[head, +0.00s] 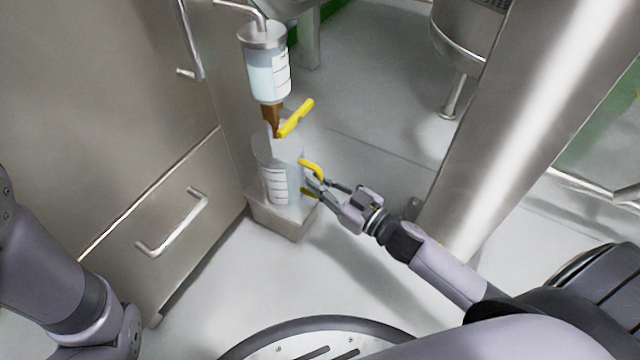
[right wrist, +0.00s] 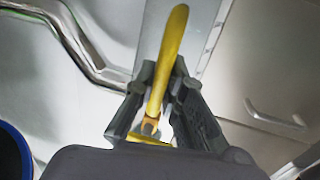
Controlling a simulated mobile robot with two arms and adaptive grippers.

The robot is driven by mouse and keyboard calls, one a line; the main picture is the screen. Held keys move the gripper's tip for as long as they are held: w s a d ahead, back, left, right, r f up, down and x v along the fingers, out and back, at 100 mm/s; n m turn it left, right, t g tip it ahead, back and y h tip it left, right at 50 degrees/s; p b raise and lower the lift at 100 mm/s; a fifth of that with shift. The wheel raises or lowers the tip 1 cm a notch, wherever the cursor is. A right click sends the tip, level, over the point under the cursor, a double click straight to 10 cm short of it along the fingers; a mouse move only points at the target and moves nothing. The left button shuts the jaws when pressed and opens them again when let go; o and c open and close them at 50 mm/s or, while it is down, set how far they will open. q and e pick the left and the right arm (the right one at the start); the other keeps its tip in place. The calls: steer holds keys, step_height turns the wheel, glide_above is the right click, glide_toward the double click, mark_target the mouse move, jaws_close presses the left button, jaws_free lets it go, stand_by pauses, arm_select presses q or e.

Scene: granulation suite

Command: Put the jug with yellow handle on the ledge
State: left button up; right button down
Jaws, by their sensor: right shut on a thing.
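The clear jug (head: 274,178) with graduation marks and a yellow handle (head: 313,168) is upright at the steel ledge (head: 283,224) beside the cabinet. It is under the brown spout of a hanging vessel. I cannot tell whether its base touches the ledge. My right gripper (head: 314,188) is shut on the yellow handle, from the jug's right side. In the right wrist view the yellow handle (right wrist: 165,65) runs between the fingers of the right gripper (right wrist: 158,98); the jug's clear body is hard to make out there. My left gripper is out of view.
The liquid-filled vessel (head: 268,75), with its brown spout (head: 272,118) and yellow lever (head: 296,118), hangs close above the jug. The cabinet (head: 140,130) with a bar handle (head: 175,222) stands left. A thick steel column (head: 510,120) rises right. Floor in front is clear.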

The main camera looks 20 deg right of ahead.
steer(key=c, duration=1.7)
jaws_free()
steer(key=shift+f, duration=0.1)
steer(key=shift+o, duration=0.2)
